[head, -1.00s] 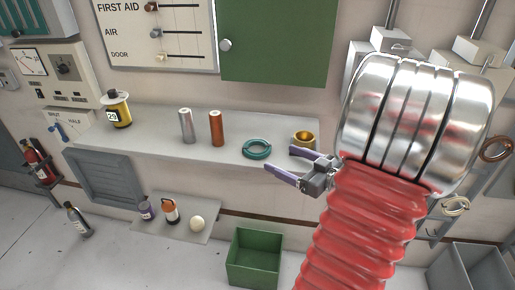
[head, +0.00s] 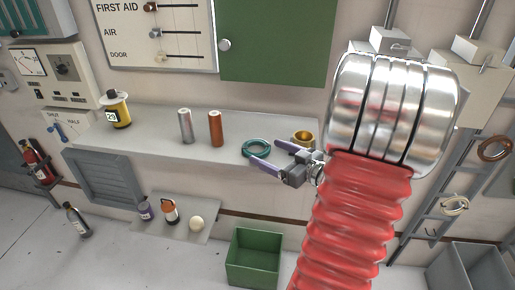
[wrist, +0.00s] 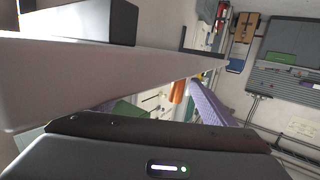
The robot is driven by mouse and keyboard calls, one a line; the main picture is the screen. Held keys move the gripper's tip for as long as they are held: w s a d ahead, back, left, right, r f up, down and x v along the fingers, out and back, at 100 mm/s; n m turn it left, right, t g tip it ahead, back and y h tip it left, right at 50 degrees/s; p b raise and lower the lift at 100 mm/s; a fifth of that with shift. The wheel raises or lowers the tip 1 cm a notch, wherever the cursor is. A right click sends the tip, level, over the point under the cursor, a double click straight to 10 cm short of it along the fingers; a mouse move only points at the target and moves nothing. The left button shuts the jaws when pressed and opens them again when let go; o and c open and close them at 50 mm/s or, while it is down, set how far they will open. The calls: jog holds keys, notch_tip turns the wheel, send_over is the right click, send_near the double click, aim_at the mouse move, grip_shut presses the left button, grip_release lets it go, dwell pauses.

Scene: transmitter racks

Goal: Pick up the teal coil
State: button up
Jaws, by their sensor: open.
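The teal coil (head: 257,149) lies flat on the grey shelf (head: 165,143), toward its right end, in the head view. My gripper (head: 263,155) is open and empty, with purple fingers pointing left. In the picture its fingertips overlap the right and lower edges of the coil; I cannot tell whether they touch it.
A brass cup (head: 303,137) stands just right of the coil, close behind my gripper. A copper cylinder (head: 216,128) and a silver cylinder (head: 185,126) stand to the left. A green bin (head: 253,262) is on the floor below. The shelf front is clear.

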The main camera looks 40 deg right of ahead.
aim_at(251, 144)
jog(key=shift+w+a+f, duration=0.1)
jog(key=shift+w+f, duration=0.05)
jog(key=shift+w, duration=0.95)
jog(key=shift+w+a+f, duration=0.1)
jog(key=shift+w+f, duration=0.05)
jog(key=shift+w, duration=0.9)
jog(key=shift+c, duration=0.5)
jog(key=c, duration=0.7)
